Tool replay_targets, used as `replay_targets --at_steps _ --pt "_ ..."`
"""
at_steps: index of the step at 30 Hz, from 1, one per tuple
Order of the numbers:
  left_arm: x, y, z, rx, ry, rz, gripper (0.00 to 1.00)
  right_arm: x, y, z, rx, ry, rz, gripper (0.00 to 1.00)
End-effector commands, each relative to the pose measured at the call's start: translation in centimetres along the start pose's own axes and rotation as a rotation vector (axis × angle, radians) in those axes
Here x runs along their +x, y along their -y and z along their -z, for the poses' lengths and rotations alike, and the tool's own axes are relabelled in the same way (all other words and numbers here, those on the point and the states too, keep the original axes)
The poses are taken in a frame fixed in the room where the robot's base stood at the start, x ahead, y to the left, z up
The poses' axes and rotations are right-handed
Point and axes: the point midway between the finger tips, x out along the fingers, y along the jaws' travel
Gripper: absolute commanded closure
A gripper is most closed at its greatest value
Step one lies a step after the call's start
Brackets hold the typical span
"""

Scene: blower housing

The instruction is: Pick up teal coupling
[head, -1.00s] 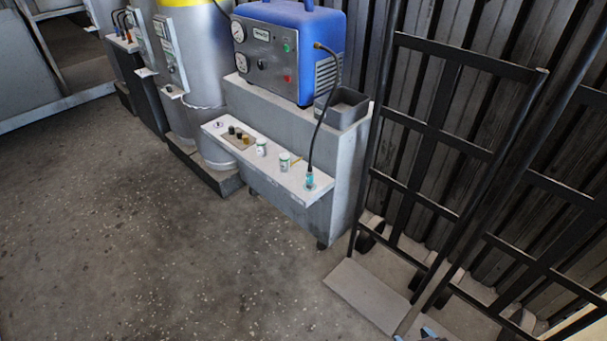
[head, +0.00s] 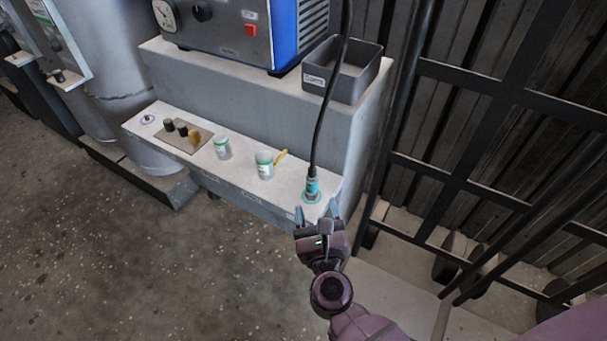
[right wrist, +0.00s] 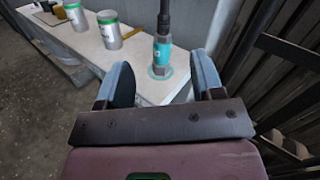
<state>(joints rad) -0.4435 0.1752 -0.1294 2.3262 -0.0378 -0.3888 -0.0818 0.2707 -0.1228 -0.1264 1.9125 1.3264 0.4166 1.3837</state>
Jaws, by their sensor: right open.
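The teal coupling (head: 311,190) stands upright at the right end of the white ledge, at the lower end of a black hose. In the right wrist view the coupling (right wrist: 162,55) shows ahead of and between my fingers, with a grey collar and a teal ring at its base. My right gripper (head: 315,217) is open and empty, just in front of the coupling at the ledge's front edge. It also shows in the right wrist view (right wrist: 164,82), its two blue-grey fingers apart. No contact with the coupling shows. My left gripper is not in view.
A grey bin (head: 345,70) and a blue machine (head: 240,30) sit above. A dark rack (head: 470,130) stands right.

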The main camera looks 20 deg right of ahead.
Motion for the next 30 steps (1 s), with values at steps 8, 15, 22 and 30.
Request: replay_targets --at_steps 8,15,22,30 --pt "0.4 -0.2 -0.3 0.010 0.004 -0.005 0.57 2.0 -1.2 1.2 0.230 -0.048 0.047 0.39" --pt "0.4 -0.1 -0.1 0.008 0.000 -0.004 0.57 5.3 -0.9 1.2 0.227 -0.044 0.046 0.39" --pt "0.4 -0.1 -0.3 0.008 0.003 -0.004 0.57 6.8 -0.8 1.4 0.226 -0.046 0.046 0.39" --pt "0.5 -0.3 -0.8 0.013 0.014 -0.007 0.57 9.8 -0.1 2.1 0.223 -0.046 0.045 0.39"
